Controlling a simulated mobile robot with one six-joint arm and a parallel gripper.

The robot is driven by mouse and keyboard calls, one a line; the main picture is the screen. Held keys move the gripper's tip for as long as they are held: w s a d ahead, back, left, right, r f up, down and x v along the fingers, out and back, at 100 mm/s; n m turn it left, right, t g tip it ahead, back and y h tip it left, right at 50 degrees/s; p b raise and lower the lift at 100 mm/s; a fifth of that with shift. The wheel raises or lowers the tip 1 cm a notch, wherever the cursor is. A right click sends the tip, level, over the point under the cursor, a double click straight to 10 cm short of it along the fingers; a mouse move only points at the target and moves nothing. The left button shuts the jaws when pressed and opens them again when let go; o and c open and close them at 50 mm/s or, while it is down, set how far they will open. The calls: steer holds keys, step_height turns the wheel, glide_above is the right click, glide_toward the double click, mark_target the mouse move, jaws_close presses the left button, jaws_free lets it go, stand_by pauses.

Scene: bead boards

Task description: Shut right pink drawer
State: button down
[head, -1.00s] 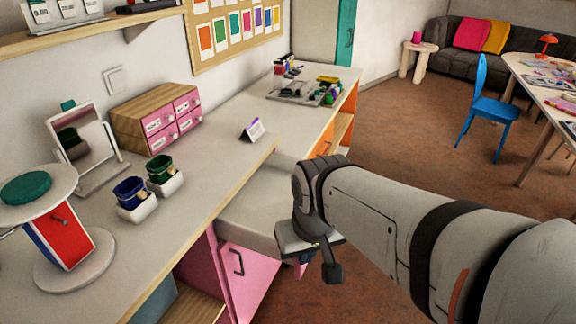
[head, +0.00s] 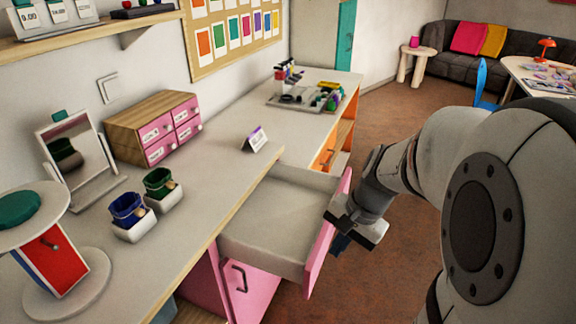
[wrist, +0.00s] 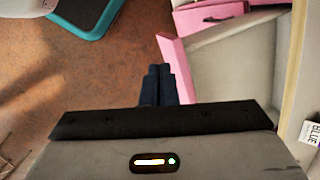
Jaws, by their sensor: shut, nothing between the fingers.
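The right pink drawer (head: 318,250) stands pulled out from under the counter, with its grey tray (head: 265,225) in view and looking empty. My gripper (head: 340,243) is at the outer side of its pink front, fingers pointing down and shut with nothing between them. In the wrist view, the closed dark fingertips (wrist: 160,70) are right beside the pink front (wrist: 172,50). I cannot tell whether they touch it. The front's handle is hidden.
A pink cupboard door (head: 245,285) with a dark handle stands below the drawer. The counter (head: 200,215) holds blue and green pots, a mirror (head: 78,150) and a small pink drawer box (head: 155,128). Brown floor is free beyond the drawer.

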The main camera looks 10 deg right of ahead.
steer(key=w+d+f+m+t+y, duration=0.25)
steer(key=d+f+m, duration=0.25)
steer(key=d+m, duration=0.25)
steer(key=w+d+f+m+t+y, duration=0.2)
steer(key=w+d+f+m, duration=0.2)
steer(key=d+m, duration=0.35)
steer(key=b, duration=0.1)
glide_toward(326, 246)
steer(key=d+f+x, duration=0.1)
steer(key=x, duration=0.4)
steer(key=shift+w+a+r+g, duration=0.15)
steer(key=shift+w+a+g, duration=0.15)
steer(key=shift+a, duration=0.45)
